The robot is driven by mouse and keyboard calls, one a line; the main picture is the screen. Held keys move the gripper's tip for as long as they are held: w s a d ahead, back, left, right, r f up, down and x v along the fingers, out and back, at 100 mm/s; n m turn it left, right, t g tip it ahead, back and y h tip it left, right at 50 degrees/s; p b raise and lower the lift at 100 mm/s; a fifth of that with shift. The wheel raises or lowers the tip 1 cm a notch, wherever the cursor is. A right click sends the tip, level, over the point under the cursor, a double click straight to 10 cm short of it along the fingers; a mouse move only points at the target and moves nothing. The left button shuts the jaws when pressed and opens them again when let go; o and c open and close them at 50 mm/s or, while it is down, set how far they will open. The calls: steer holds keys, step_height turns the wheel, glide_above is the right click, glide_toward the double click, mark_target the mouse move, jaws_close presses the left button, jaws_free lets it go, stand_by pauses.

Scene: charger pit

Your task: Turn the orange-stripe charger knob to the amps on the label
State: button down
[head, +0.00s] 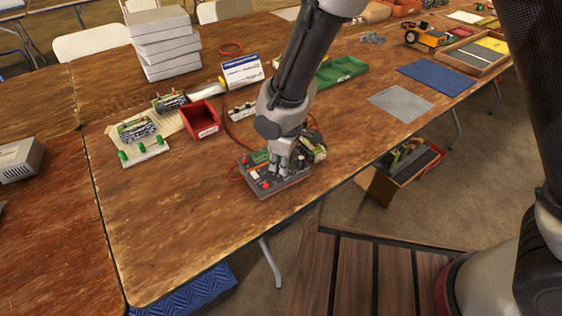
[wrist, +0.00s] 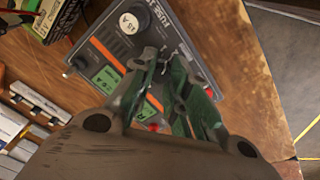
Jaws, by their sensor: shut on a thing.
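The grey charger (head: 277,187) lies on the wooden table near its front edge, below my arm. My gripper (head: 283,168) points down onto the charger's face. In the wrist view its fingertips (wrist: 160,60) are shut around a knob, which they mostly hide. I cannot read the knob's pointer.
A battery pack (wrist: 60,16) sits close beside the charger. Bare table lies left of the charger.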

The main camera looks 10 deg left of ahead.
steer(key=shift+m, duration=0.6)
steer(key=c, duration=1.3)
jaws_free()
steer(key=r, duration=0.4)
steer(key=s+d+r, duration=0.1)
steer(key=r, duration=0.7)
steer(key=shift+s+d, duration=0.2)
steer(key=shift+d, duration=0.05)
